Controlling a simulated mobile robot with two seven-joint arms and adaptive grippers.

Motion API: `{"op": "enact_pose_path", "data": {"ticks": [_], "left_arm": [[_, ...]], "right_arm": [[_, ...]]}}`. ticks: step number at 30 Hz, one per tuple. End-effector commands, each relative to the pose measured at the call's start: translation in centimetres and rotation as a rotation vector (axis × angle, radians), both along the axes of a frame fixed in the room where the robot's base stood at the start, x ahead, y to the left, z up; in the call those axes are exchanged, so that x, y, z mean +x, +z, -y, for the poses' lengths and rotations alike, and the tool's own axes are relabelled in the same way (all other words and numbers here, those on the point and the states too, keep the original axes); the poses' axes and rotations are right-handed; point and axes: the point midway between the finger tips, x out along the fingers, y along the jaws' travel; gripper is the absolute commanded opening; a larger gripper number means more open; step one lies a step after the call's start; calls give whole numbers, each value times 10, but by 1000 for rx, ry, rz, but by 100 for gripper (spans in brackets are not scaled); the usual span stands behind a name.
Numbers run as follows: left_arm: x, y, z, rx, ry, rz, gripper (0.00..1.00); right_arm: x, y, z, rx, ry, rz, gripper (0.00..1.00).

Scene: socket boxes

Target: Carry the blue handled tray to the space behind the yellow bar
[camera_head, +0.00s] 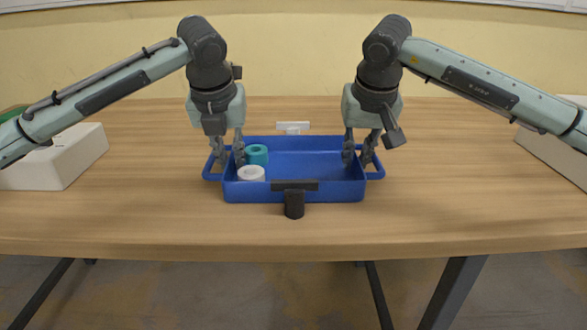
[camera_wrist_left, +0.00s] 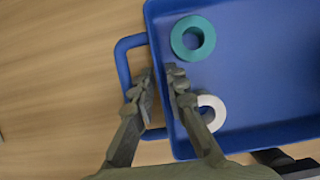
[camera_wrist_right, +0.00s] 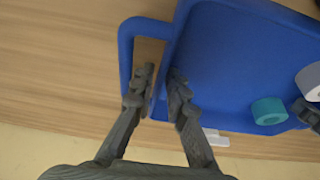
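The blue handled tray (camera_head: 305,190) sits on the table, with a loop handle at each side. It holds a teal ring (camera_head: 257,154) and a white ring (camera_head: 251,173) in its left part. My left gripper (camera_head: 228,158) straddles the left side wall, one finger in the handle loop (camera_wrist_left: 124,62) and one inside the tray. My right gripper (camera_head: 359,158) straddles the right wall likewise, beside its handle (camera_wrist_right: 126,50). Gaps show between fingers and wall in both wrist views. No bar looks clearly yellow; a pale bar (camera_head: 292,126) stands just behind the tray.
A black bar on a post (camera_head: 294,194) stands close in front of the tray. A white box (camera_head: 62,160) is at the left table edge and another pale box (camera_head: 552,155) at the right. Table behind the pale bar and on both sides of the tray is clear.

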Motion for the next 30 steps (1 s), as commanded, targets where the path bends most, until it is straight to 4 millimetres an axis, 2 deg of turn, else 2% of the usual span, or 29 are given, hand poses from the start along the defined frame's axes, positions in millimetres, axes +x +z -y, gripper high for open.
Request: {"op": "enact_pose_path", "data": {"ticks": [6, 9, 30], "left_arm": [[0, 0, 0, 0, 0, 0, 13], [0, 0, 0, 0, 0, 0, 0], [0, 6, 0, 0, 1, 2, 0]], "right_arm": [[0, 0, 0, 0, 0, 0, 13], [0, 0, 0, 0, 0, 0, 0], [0, 6, 0, 0, 0, 3, 0]]}}
